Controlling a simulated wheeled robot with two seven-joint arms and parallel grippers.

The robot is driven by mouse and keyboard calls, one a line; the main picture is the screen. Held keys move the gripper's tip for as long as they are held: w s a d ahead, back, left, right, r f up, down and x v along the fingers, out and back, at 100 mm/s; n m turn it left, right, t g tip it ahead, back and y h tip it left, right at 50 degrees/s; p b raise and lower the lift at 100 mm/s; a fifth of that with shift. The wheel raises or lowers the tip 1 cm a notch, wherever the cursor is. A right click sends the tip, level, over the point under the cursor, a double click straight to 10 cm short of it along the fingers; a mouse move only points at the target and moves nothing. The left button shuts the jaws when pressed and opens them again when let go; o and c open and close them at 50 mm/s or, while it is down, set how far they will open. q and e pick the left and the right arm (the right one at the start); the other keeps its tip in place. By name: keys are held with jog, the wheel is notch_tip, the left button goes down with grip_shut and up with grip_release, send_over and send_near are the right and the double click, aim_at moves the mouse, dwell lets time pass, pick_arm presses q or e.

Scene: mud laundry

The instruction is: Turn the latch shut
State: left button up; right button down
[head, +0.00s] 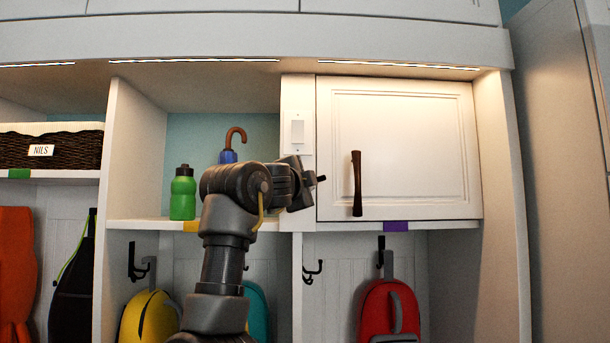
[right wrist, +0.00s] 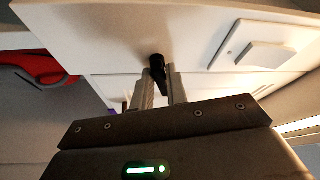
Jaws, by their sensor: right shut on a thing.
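The latch is a small dark piece (head: 321,178) on the white post, at the left edge of a closed white cabinet door (head: 420,150). It also shows in the right wrist view as a dark knob (right wrist: 156,62) with a stem reaching down between the fingers. My right gripper (head: 308,182) is at the latch, with its two grey fingers (right wrist: 160,82) on either side of the stem, shut on it. The arm hides part of the latch in the head view, so its exact angle is hard to tell. My left gripper is not in view.
A dark vertical handle (head: 357,184) is on the door. A white switch plate (head: 297,131) sits on the post above my gripper. A green bottle (head: 183,193) and an umbrella (head: 229,155) stand on the left shelf. A red backpack (head: 391,308) hangs below the door.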

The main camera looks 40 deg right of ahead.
jog(key=shift+m+g+y+p, duration=0.4)
jog(key=shift+m+p, duration=0.6)
jog(key=shift+m, duration=0.6)
jog(key=shift+f, duration=0.1)
jog(key=c, duration=1.5)
grip_release()
jog(key=shift+o, duration=0.3)
jog(key=b+v, duration=0.5)
jog(key=v, duration=0.5)
jog(key=shift+s+a+b, duration=0.25)
jog(key=shift+a+b, duration=0.05)
